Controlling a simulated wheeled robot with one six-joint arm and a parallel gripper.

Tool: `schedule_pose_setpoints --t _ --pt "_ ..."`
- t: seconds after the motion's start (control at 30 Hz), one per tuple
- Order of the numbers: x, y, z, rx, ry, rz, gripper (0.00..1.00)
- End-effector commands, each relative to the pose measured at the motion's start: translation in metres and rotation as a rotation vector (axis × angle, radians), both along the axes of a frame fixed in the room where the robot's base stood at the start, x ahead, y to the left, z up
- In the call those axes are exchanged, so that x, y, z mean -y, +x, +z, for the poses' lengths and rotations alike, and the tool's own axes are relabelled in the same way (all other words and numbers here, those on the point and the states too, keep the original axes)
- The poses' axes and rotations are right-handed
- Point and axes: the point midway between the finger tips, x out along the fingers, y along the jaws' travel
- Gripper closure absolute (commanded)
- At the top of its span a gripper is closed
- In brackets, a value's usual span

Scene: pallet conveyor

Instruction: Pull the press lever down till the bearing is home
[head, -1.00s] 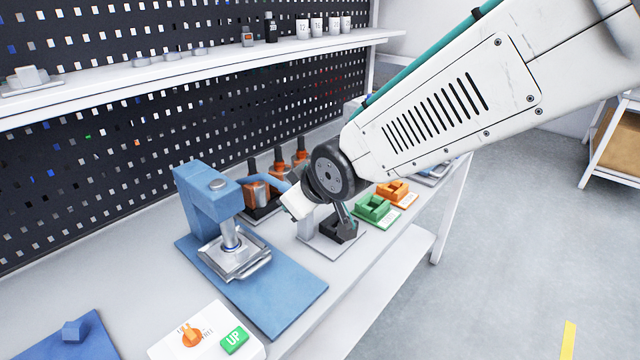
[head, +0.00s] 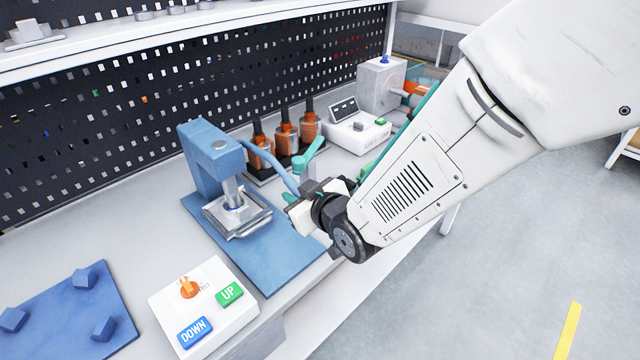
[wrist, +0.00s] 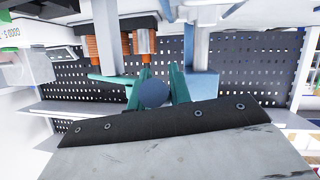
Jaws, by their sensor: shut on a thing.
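The blue press (head: 203,165) stands on a blue base plate (head: 268,262). Its metal ram (head: 231,190) reaches down into a silver fixture (head: 248,225). A bluish ring shows at the ram's foot; I cannot tell how deep the bearing sits. The blue lever (head: 272,162) slopes down and right from the press head to my gripper (head: 298,200). In the wrist view my gripper's teal fingers (wrist: 160,88) are shut on the lever's round blue-grey end (wrist: 153,94). My wrist hides part of the grip in the head view.
Orange-brown bottles (head: 286,135) stand in a black rack behind the lever, with a teal bar (head: 312,150) close by. A control box (head: 203,305) with UP and DOWN buttons sits in front of the press. A blue pegged plate (head: 65,312) lies at left.

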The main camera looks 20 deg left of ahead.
Motion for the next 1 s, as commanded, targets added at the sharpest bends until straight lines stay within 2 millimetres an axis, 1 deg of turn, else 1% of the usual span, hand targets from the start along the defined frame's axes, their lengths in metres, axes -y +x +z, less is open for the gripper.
schedule_pose_setpoints --t 0.03,0.13,0.53,0.57,0.6,0.63,0.9,1.0 --pt "-0.0056 -0.0050 -0.0017 0.006 0.008 0.012 1.00" --pt "-0.0098 -0.0083 -0.0039 0.011 0.018 0.018 1.00" --pt "-0.0118 -0.0102 -0.0045 0.013 0.024 0.022 1.00" --pt "-0.0118 -0.0102 -0.0046 0.013 0.023 0.022 0.75" --pt "-0.0117 -0.0101 -0.0046 0.013 0.023 0.021 0.64" --pt "-0.0116 -0.0100 -0.0046 0.012 0.024 0.021 0.59" --pt "-0.0108 -0.0091 -0.0041 0.012 0.024 0.019 0.59" --pt "-0.0057 -0.0121 -0.0014 0.012 0.024 0.019 0.59"
